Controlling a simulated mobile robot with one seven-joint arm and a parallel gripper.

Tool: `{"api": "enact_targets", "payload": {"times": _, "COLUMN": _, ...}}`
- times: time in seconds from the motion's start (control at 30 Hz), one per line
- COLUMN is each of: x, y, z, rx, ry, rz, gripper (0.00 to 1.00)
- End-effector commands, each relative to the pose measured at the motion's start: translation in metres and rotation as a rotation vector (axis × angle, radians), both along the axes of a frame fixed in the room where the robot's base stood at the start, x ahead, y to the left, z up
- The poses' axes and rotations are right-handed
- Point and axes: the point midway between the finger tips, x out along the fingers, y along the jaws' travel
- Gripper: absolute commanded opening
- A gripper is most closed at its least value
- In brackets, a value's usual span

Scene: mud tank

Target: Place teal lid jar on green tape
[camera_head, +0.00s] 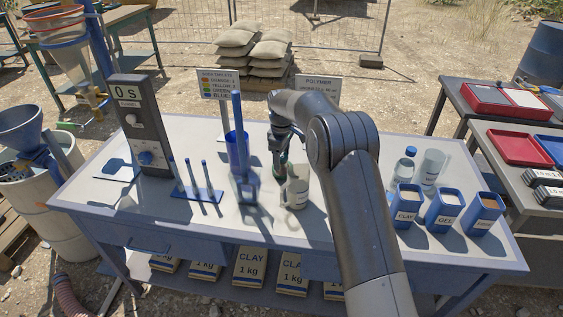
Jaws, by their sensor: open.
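My arm reaches over the table from the front right, and my gripper (279,148) points down near the middle of the table. A small dark teal piece (282,158) shows right at the fingertips; it looks like the teal lid of a jar, mostly hidden by the gripper and by a whitish beaker in front. The fingers are open around or just beside it; I cannot tell which. I cannot make out green tape on the table; my arm covers part of the top.
The whitish beaker (296,192) stands close in front of my gripper. A blue cylinder (238,150) stands just left, then a stand with thin rods (198,194) and a timer (137,120). Bottles and blue-rimmed boxes (443,209) crowd the right. The table's front left is clear.

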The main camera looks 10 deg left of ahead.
Motion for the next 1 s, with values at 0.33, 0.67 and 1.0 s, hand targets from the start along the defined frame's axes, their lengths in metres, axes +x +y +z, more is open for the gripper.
{"api": "enact_targets", "payload": {"times": 0.33, "x": 0.001, "y": 0.000, "z": 0.073, "rx": 0.001, "ry": -0.003, "rz": 0.000, "gripper": 0.66}}
{"api": "enact_targets", "payload": {"times": 0.67, "x": 0.000, "y": 0.000, "z": 0.095, "rx": 0.000, "ry": 0.000, "rz": -0.001, "gripper": 0.66}}
{"api": "enact_targets", "payload": {"times": 1.0, "x": -0.021, "y": -0.034, "z": 0.146, "rx": 0.013, "ry": -0.048, "rz": -0.115, "gripper": 0.66}}
